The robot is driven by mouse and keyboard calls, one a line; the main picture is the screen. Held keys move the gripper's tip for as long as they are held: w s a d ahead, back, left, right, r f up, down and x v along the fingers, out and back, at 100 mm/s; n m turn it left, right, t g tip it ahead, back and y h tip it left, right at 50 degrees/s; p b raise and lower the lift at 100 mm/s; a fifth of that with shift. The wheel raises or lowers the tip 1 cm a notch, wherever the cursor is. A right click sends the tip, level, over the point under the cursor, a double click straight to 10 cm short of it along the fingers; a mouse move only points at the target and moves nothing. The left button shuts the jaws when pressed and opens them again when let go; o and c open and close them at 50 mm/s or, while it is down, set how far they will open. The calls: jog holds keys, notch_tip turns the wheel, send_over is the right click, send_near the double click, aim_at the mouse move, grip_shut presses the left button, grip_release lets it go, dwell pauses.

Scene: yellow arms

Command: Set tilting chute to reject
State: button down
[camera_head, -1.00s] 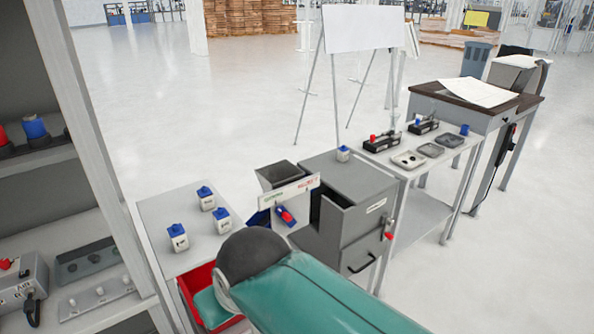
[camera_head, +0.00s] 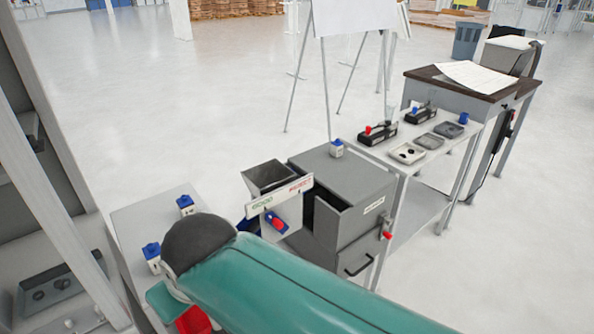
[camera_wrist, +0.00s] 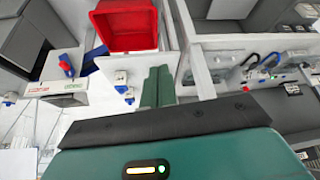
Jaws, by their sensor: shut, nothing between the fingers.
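The tilting chute stands in the head view under a white sign (camera_head: 279,198) with green GOOD on the left and red REJECT on the right. Its red handle (camera_head: 275,222) hangs below the sign and leans down to the right. A blue chute part (camera_head: 247,224) shows at the left, partly hidden by my arm. In the wrist view the sign (camera_wrist: 58,91) and red handle (camera_wrist: 67,66) appear at the left. My gripper (camera_wrist: 158,87) is shut and empty, its green fingers apart from the handle.
A grey hopper (camera_head: 268,177) stands behind the sign, beside a grey cabinet (camera_head: 343,180). Blue-topped blocks (camera_head: 186,205) stand on the table at left. A red bin (camera_wrist: 125,25) shows in the wrist view. A shelf unit (camera_head: 60,190) bounds the left; open floor lies behind.

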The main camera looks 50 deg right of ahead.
jog(key=shift+w+d, duration=0.2)
jog(key=shift+w, duration=0.25)
jog(key=shift+w+a, duration=0.1)
